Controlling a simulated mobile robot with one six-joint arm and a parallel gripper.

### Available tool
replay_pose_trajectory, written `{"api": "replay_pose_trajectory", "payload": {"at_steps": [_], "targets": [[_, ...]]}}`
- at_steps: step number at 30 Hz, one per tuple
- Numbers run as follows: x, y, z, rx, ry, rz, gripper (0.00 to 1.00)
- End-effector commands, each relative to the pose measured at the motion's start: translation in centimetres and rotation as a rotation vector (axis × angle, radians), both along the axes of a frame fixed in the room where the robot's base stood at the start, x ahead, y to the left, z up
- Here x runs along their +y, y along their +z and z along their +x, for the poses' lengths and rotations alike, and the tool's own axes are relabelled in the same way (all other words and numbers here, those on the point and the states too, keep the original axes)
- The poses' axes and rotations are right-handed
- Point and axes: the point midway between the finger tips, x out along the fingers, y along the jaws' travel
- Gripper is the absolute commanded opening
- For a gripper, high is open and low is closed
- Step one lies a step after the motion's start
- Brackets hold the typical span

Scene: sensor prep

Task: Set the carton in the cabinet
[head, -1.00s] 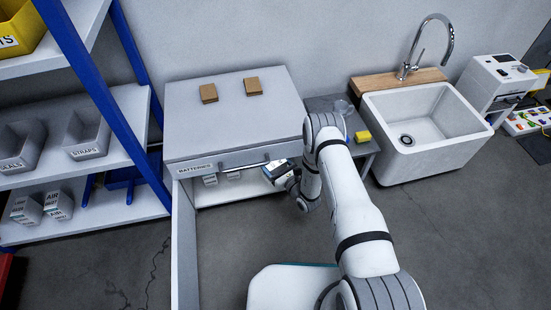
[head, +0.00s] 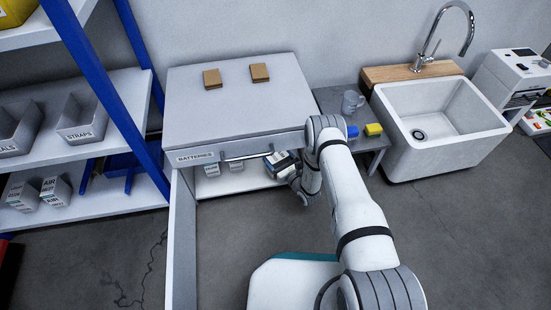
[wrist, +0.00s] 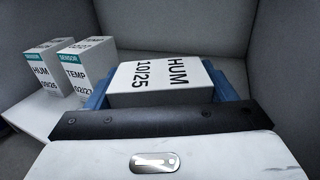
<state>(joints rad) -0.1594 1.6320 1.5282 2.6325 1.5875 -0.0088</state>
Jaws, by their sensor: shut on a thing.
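The carton (wrist: 160,75) is a white box marked HUM 10/25. My gripper (wrist: 168,92) is shut on it, with blue fingers along its sides in the wrist view. In the head view my gripper (head: 284,166) is at the right part of the cabinet's open front, below the drawer handle. The cabinet (head: 240,187) is grey, with its door (head: 183,240) swung open at the left. Inside, two upright sensor cartons stand at the left: HUM (wrist: 42,75) and TEMP (wrist: 86,70). Whether the held carton touches the cabinet floor is unclear.
A drawer marked BATTERIES (head: 195,157) is above the opening. Two brown boxes (head: 212,79) (head: 260,72) lie on top. To the right are a low table (head: 365,143) with a mug and sponges, then a sink (head: 440,115). Inside, free room shows behind the held carton.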

Motion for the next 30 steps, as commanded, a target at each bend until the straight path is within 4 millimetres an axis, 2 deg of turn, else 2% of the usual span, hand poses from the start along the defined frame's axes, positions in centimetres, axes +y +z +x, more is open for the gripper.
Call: {"api": "replay_pose_trajectory", "payload": {"at_steps": [5, 6, 13, 24, 30], "targets": [[0.0, -0.4, 0.0, 0.0, 0.0, 0.0, 0.47], [0.0, -0.3, 0.0, 0.0, 0.0, 0.0, 0.79], [0.0, -0.3, 0.0, 0.0, 0.0, 0.0, 0.97], [0.0, 0.3, -0.1, 0.001, 0.001, -0.001, 0.99], [-2.5, 0.3, -3.1, 0.005, -0.003, 0.0, 0.99]]}}
